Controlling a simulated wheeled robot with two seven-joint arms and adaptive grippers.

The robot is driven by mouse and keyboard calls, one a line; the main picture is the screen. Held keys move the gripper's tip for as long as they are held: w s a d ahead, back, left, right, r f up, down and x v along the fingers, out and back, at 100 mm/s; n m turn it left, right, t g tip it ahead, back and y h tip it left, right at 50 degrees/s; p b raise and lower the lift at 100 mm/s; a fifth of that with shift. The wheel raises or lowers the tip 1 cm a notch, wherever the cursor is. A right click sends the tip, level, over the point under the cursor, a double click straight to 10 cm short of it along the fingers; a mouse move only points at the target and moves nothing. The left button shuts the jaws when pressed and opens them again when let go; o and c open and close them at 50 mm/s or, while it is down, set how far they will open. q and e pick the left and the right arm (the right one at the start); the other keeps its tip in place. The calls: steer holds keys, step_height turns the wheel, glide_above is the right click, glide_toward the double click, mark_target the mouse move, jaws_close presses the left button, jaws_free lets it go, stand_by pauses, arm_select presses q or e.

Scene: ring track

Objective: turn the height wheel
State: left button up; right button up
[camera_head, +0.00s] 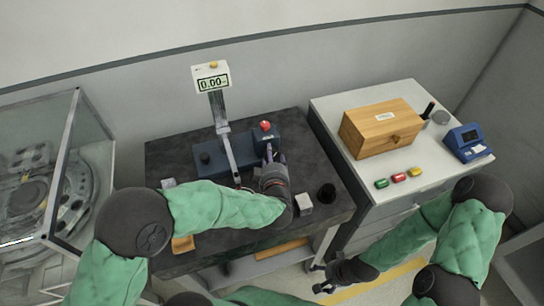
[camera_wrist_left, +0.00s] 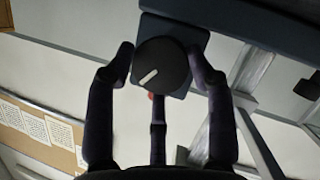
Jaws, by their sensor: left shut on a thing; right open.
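The height wheel (camera_wrist_left: 172,58) is a dark round knob with a white pointer mark, on a dark square plate in the left wrist view. My left gripper (camera_wrist_left: 160,75) is shut on it, with one finger on each side and a third below. In the head view my left gripper (camera_head: 271,156) reaches the right end of the blue-based device (camera_head: 208,160), below its red button (camera_head: 265,125); the wheel is hidden there. The device's display (camera_head: 212,83) reads 0.00. My right gripper (camera_head: 323,283) is open and empty, low in front of the white cabinet.
The dark table (camera_head: 165,148) also bears a small grey block (camera_head: 304,205) and a black cylinder (camera_head: 326,194). The white cabinet (camera_head: 335,104) at right holds a wooden box (camera_head: 381,128), several coloured pieces and a blue instrument (camera_head: 466,143). A glass-sided case (camera_head: 88,150) stands left.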

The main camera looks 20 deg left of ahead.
arm_select(q)
steer(key=p, duration=0.2)
steer(key=shift+w+a+r+m+g+y+p, duration=0.1)
steer(key=shift+a+r+m+g+y+p, duration=0.05)
steer(key=shift+r+m+g+y+p, duration=0.2)
steer(key=shift+w+m+p, duration=0.1)
steer(key=shift+m+p, duration=0.35)
steer(key=shift+p, duration=0.35)
steer(key=o, duration=1.1)
steer(key=shift+a, duration=0.15)
steer(key=shift+f, duration=0.1)
